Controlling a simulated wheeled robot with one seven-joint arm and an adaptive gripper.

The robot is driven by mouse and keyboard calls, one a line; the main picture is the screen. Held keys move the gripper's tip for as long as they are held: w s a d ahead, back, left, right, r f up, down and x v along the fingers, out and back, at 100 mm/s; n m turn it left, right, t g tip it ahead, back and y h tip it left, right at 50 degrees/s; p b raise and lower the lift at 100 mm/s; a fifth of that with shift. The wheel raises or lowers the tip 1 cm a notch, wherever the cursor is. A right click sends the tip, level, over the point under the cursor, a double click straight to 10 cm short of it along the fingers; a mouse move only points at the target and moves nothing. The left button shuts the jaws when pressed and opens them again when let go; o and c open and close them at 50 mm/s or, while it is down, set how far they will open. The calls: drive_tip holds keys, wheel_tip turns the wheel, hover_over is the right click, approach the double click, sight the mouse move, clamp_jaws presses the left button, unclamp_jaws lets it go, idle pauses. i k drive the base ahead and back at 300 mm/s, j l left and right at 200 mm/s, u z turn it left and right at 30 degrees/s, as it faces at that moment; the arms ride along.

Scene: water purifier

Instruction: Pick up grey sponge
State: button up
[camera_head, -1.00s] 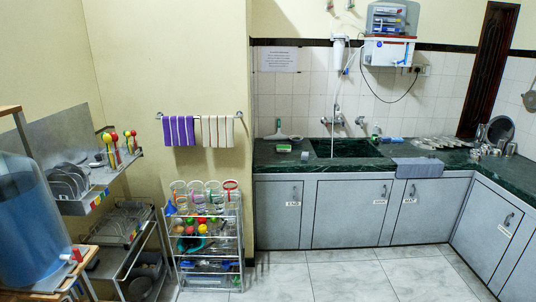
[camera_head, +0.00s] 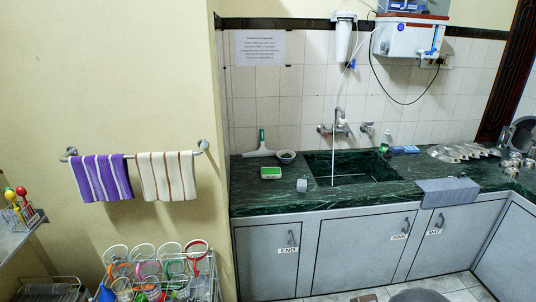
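A small pale grey block (camera_head: 302,185), which looks like the grey sponge, stands on the dark green counter (camera_head: 262,201) left of the sink. It is close to the counter's front half, just right of a green-and-white sponge-like block (camera_head: 271,173). Its far side is hidden. No fingers of my gripper show in this view. Grey rounded shapes at the bottom edge are cut off, and I cannot tell what they are.
A small bowl (camera_head: 286,157) and a green-handled wiper (camera_head: 261,146) stand behind the block. The sink (camera_head: 352,168) is to its right. A grey cloth (camera_head: 448,192) hangs over the counter's edge. A rack of cups (camera_head: 160,280) stands at lower left.

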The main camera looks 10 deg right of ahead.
sight(302, 183)
drive_tip(key=i, duration=1.15)
drive_tip(key=i+j+z, duration=0.1)
drive_tip(key=i, duration=1.1)
